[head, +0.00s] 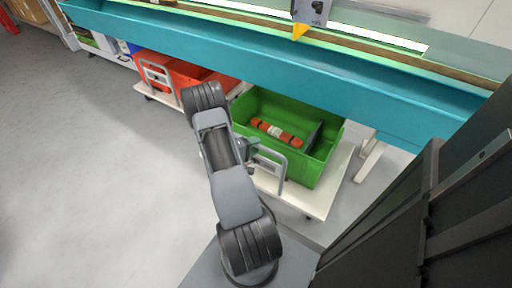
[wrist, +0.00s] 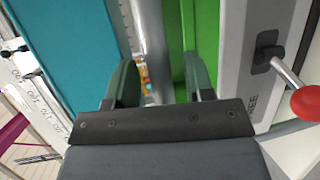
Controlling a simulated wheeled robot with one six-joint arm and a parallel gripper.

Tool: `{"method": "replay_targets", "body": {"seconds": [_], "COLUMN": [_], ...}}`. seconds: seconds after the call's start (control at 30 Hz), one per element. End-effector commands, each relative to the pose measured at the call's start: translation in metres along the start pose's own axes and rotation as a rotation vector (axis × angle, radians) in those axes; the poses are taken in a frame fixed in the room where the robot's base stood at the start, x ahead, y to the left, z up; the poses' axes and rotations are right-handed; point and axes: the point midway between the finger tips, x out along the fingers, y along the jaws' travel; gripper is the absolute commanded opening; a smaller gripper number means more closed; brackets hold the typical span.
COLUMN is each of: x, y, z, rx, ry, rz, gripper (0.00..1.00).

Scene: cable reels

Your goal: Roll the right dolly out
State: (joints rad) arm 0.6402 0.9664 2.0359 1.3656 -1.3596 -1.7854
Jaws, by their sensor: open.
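The right dolly (head: 318,203) is a pale flat platform under the teal bench beam. It carries a green crate (head: 328,172) and has a grey upright handle (head: 283,172) at its front. My gripper (head: 249,147) is beside the handle's upper left part, partly hidden by my arm. In the wrist view my gripper (wrist: 162,78) is open, with its two dark fingers apart. A silver bar (wrist: 149,45) shows between the fingers; I cannot tell whether they touch it. The green crate also shows behind the right finger (wrist: 178,35).
A left dolly (head: 158,97) with red crates (head: 183,75) stands further left. The teal beam (head: 230,52) runs above both dollies. A grey panel (wrist: 232,65) and a red-knobbed lever (wrist: 305,102) show in the wrist view. The grey floor (head: 90,150) at left is clear.

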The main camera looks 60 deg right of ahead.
Motion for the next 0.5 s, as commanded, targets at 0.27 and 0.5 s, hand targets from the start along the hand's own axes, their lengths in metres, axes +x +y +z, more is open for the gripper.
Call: {"method": "replay_targets", "body": {"seconds": [0.27,0.5], "x": [0.0122,0.0124], "y": [0.0002,0.0004], "z": [0.0000,-0.0001], "rx": [0.000,0.000], "ry": [0.001,0.001], "rz": [0.000,0.000], "gripper": [0.48,0.48]}}
